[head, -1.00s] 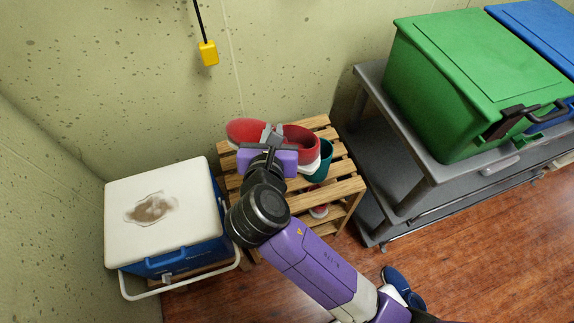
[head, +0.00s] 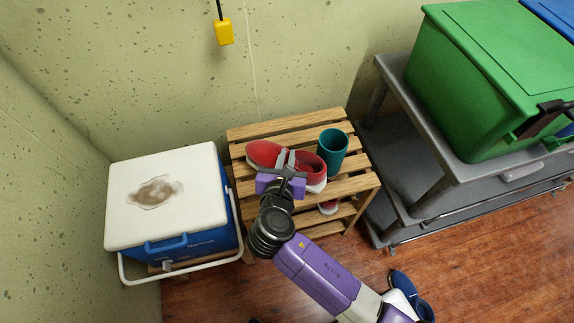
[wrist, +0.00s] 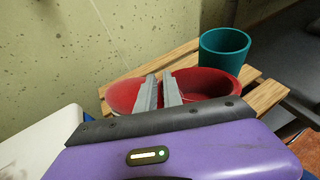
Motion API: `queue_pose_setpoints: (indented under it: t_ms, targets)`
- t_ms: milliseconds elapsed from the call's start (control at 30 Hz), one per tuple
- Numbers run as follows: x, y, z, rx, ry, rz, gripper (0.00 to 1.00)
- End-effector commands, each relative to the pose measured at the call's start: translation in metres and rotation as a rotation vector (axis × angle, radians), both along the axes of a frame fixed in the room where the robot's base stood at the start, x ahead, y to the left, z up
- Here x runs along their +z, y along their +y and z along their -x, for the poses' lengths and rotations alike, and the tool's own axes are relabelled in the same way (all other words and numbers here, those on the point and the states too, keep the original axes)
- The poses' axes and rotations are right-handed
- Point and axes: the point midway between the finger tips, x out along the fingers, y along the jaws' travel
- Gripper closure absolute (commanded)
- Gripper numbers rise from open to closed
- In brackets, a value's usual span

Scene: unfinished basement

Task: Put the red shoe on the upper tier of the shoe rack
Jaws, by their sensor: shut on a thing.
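The red shoe (head: 264,152) is at the upper tier of the slatted wooden shoe rack (head: 287,124), its red upper and part of a white sole showing. My gripper (head: 286,160) is shut on its side wall from above. In the wrist view the grey fingers (wrist: 161,92) pinch the rim of the red shoe (wrist: 205,82). The shoe lies over the slats; whether its sole touches them I cannot tell. My wrist hides part of the shoe and the rack's front left.
A teal cup (head: 333,148) stands on the upper tier, close right of the shoe. Another red shoe (head: 328,207) is on the lower tier. A cooler (head: 165,205) stands left, a grey cart (head: 440,150) with a green bin (head: 490,75) right.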

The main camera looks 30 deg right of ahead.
Motion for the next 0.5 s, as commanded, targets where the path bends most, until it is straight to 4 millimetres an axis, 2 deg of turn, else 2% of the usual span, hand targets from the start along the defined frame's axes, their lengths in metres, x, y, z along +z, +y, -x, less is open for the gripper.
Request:
queue_pose_setpoints:
  t_ms: [233, 500]
  targets:
    - [-0.036, 0.000, 0.000, 0.001, 0.001, 0.002, 1.00]
    - [-0.037, 0.000, 0.000, 0.001, -0.001, 0.000, 1.00]
